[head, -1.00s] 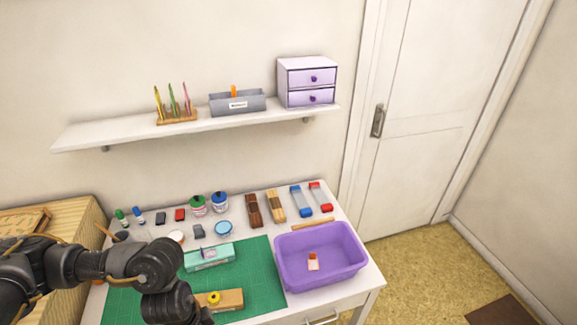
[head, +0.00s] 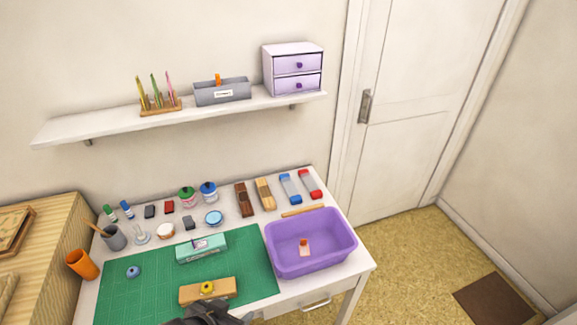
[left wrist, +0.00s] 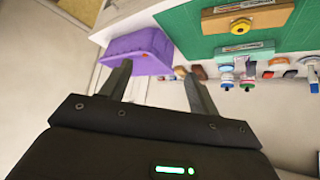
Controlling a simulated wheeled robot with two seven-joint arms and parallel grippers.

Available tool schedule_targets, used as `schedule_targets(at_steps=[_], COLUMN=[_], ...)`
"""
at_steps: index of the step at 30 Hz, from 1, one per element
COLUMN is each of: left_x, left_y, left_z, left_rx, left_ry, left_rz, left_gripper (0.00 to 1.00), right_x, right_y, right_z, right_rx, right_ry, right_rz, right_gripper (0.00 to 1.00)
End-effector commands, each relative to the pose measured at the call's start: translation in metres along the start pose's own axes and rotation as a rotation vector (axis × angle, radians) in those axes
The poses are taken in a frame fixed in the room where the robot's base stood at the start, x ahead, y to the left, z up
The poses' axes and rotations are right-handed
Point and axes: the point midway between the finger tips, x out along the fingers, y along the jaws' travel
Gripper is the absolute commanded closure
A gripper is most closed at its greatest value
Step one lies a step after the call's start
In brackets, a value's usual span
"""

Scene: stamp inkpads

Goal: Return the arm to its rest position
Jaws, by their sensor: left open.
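My left gripper (left wrist: 152,76) is open in the left wrist view, with nothing between its two dark fingers. In the head view only a dark part of my left arm shows at the bottom edge, in front of the table. Most of that arm is out of the picture. My right gripper is not in view. A purple bin (head: 311,262) stands on the table's right side with a small orange and white item (head: 304,247) in it; the bin also shows in the left wrist view (left wrist: 138,48). A green mat (head: 140,294) covers the table's front left.
A wooden block (head: 188,293) with a yellow knob and a teal box (head: 214,250) lie on the mat. Inkpads, bottles and brushes line the table's back. An orange cup (head: 82,264) stands at the left. A shelf (head: 110,124) hangs above.

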Motion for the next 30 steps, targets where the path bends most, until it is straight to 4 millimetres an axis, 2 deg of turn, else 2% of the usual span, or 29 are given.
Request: schedule_targets(at_steps=[1, 3, 6, 12, 15, 17, 23, 26, 29, 30], left_x=[-0.005, -0.012, -0.024, -0.054, -0.014, 0.005, 0.075, 0.116, 0.159, 0.175], left_y=[-0.012, -0.028, -0.045, -0.065, -0.068, -0.069, -0.071, -0.07, -0.066, -0.063], left_z=[0.024, 0.051, 0.088, 0.154, 0.171, 0.183, 0.238, 0.279, 0.333, 0.358], left_rx=[-0.045, -0.084, -0.129, -0.2, -0.192, -0.191, -0.189, -0.187, -0.186, -0.185], left_ry=[-0.064, -0.142, -0.245, -0.425, -0.431, -0.438, -0.468, -0.487, -0.511, -0.522], left_rz=[-0.033, -0.075, -0.116, -0.163, -0.157, -0.155, -0.148, -0.142, -0.134, -0.131], left_gripper=[0.39, 0.39, 0.39, 0.39, 0.39, 0.39, 0.39, 0.39, 0.39, 0.39], right_x=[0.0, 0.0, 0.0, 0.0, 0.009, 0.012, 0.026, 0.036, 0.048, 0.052], right_y=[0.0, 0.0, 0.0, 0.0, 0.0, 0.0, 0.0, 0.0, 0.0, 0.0], right_z=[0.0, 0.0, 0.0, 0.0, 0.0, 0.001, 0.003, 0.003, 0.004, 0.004], right_rx=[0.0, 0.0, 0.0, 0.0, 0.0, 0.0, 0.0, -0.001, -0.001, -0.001], right_ry=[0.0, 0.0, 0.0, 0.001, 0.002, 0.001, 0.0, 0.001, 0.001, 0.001], right_rz=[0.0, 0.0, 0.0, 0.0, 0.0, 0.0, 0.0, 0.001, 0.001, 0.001], right_gripper=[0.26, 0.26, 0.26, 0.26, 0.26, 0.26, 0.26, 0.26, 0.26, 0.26])
